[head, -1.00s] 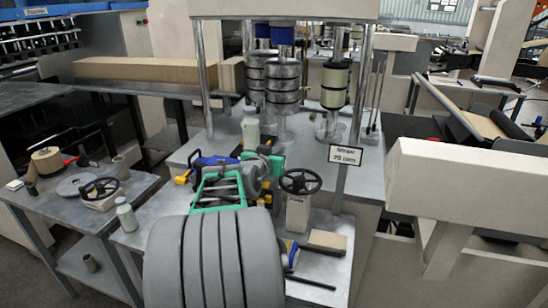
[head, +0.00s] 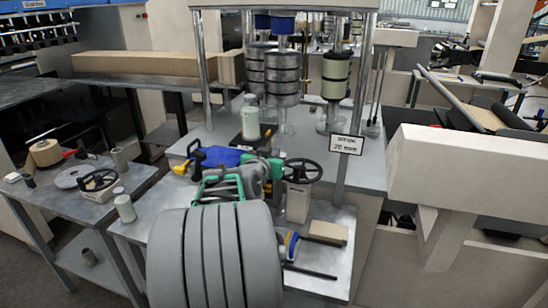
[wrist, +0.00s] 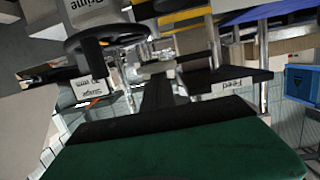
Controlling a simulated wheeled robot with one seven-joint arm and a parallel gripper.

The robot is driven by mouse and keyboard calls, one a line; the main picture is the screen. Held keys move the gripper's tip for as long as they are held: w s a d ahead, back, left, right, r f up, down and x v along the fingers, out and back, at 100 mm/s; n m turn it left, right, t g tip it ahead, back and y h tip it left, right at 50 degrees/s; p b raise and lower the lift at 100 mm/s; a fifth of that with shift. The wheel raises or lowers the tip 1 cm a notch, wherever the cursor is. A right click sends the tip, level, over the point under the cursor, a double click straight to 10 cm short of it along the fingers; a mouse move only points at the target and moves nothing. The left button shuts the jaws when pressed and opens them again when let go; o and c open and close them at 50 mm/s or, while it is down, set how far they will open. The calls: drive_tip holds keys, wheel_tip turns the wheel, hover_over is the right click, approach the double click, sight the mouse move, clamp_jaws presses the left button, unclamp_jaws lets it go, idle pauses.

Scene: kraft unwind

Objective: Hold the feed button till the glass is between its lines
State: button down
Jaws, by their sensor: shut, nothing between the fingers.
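In the wrist view, which is upside down, a label reading "Feed" (wrist: 238,86) shows right of centre. I cannot make out the feed button itself. My gripper (wrist: 156,82) shows as dark fingers at the middle of that view, shut and empty, left of the label. Contact with anything cannot be told. No glass with lines can be picked out in either view. In the head view, my grey ridged arm covers the bottom centre and the fingertips cannot be made out.
A black handwheel (head: 301,171) stands right of my arm; a pale bottle (head: 250,118) stands behind it. A sign (head: 346,144) hangs on a post. A side table (head: 130,190) at left holds a second handwheel (head: 98,180). A pale beam (head: 475,180) blocks the right.

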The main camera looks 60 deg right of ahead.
drive_tip(key=shift+a+f, duration=0.2)
drive_tip(key=shift+f, duration=0.9)
idle(1.9)
idle(3.8)
wheel_tip(320, 180, up, 5)
drive_tip(key=shift+w+d+f+p, duration=0.1)
drive_tip(key=shift+d+p, duration=0.05)
drive_tip(key=shift+p, duration=0.5)
drive_tip(key=r+b+v, duration=0.1)
drive_tip(key=b+v, duration=0.1)
drive_tip(key=v, duration=0.8)
drive_tip(key=shift+r+b, duration=0.2)
drive_tip(key=shift+b, duration=0.2)
